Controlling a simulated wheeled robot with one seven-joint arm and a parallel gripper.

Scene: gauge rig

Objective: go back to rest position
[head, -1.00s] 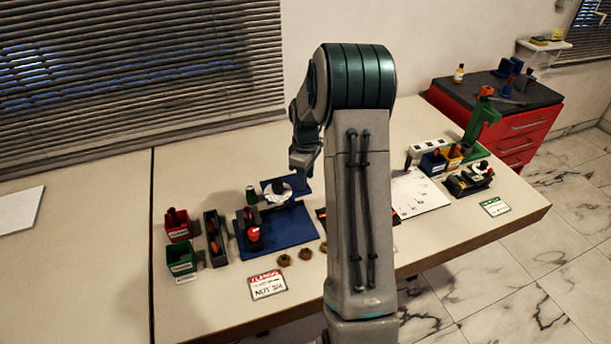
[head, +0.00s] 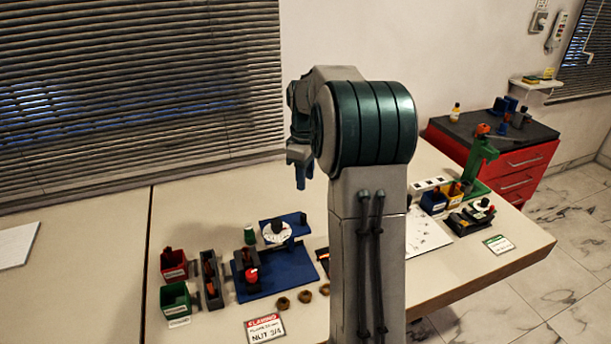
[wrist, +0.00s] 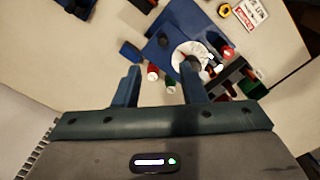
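My gripper (head: 300,178) is raised above the table, near the window blinds, in the head view. In the wrist view its two blue fingers (wrist: 160,88) stand apart with nothing held between them. The rig's dial (wrist: 190,58) also shows past the fingers in the wrist view. My arm hides part of the table right of the rig.
A red bin (head: 173,264), a green bin (head: 175,300) and a dark tray (head: 211,280) stand left of the rig. Several brown nuts (head: 304,297) lie in front. A green stand (head: 480,155) is at the right.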

